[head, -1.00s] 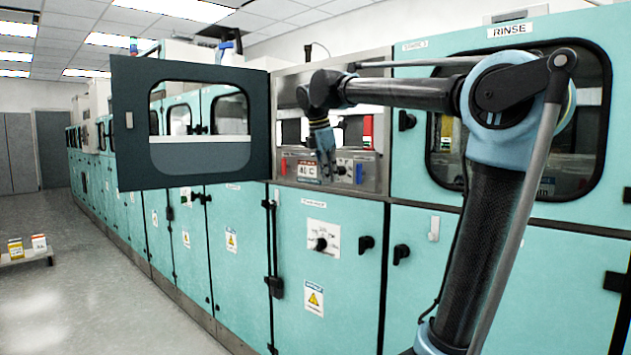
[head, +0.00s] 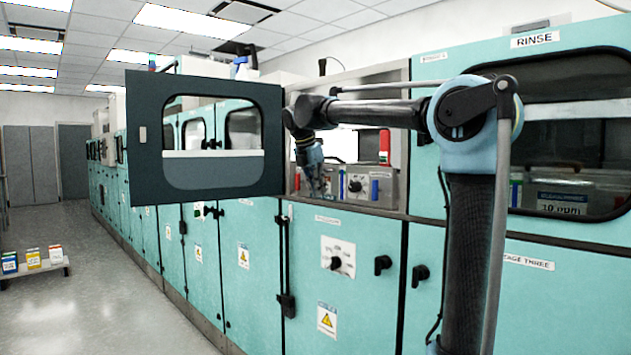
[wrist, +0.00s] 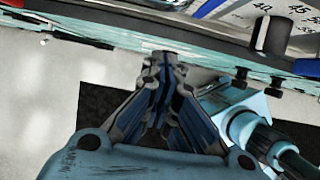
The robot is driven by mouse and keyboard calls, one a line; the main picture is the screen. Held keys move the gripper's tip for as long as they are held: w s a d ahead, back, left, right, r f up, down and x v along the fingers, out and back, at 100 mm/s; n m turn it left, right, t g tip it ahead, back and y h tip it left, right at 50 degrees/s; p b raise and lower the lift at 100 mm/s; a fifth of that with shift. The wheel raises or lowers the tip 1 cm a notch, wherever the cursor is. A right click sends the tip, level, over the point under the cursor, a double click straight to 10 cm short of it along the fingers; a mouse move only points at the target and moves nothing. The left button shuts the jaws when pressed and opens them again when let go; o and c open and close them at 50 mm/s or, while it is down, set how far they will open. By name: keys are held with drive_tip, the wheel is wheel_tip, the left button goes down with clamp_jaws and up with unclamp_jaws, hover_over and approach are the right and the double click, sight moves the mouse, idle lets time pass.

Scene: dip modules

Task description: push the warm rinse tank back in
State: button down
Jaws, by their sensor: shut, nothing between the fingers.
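The warm rinse tank (head: 383,187) is a grey metal box with a dark knob and red and blue marks on its front. It sits in the open bay behind the swung-out door (head: 213,178). My gripper (head: 320,192) is in front of the left part of its face, covering some of it. The tank's dial and knob (wrist: 272,35) show at the top right of the wrist view. My gripper's fingers (wrist: 160,60) are closed together and empty. I cannot tell whether the fingertips touch the tank.
The dark windowed door stands open left of the bay. Teal cabinet fronts (head: 262,255) with knobs and latches run below and along the row. A closed window (head: 575,150) is at right. A low rack with boxes (head: 33,258) stands on the floor at left, which is otherwise clear.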

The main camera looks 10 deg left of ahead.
sight(335, 200)
drive_tip(key=w+d+f, duration=0.2)
drive_tip(key=shift+w+d+f, duration=0.1)
drive_tip(key=shift+w+f, duration=0.25)
drive_tip(key=shift+w, duration=0.05)
drive_tip(key=shift+w+d, duration=0.5)
drive_tip(key=shift+w, duration=0.1)
drive_tip(key=shift+w+d, duration=0.8)
drive_tip(key=shift+w, duration=0.25)
drive_tip(key=shift+s, duration=0.1)
